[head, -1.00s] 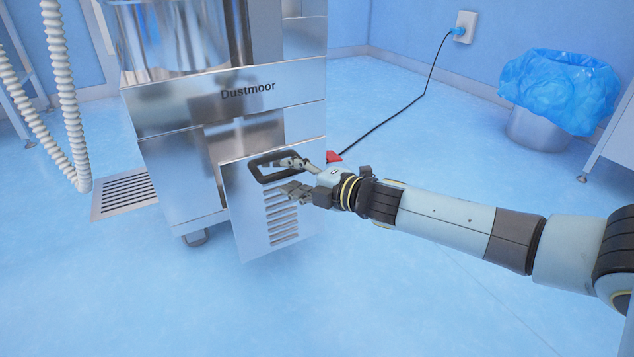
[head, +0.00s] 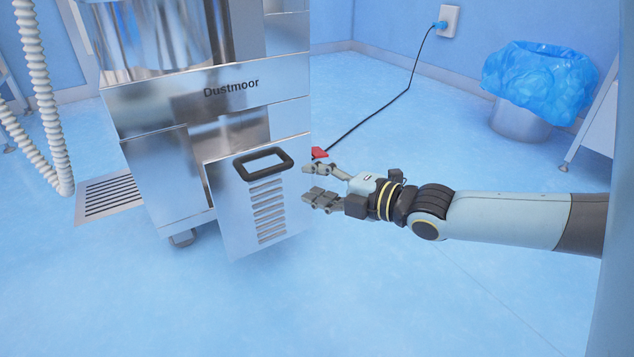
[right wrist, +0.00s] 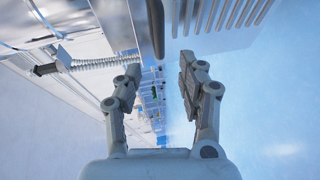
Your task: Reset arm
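My right gripper (head: 318,183) is open and empty, to the right of the steel Dustmoor machine. Its two fingers are apart, and they also show in the right wrist view (right wrist: 160,85) with nothing between them. The machine's lower drawer front (head: 225,205) stands out from the body at an angle. It has a black loop handle (head: 264,164) and a column of slots below it. The gripper is clear of the handle. My left gripper is in neither view.
A black cable runs from a wall socket (head: 448,20) to a red piece (head: 319,152) just behind my right gripper. A bin with a blue bag (head: 540,80) stands at the back right. A floor grate (head: 108,195) lies left of the machine. The front floor is clear.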

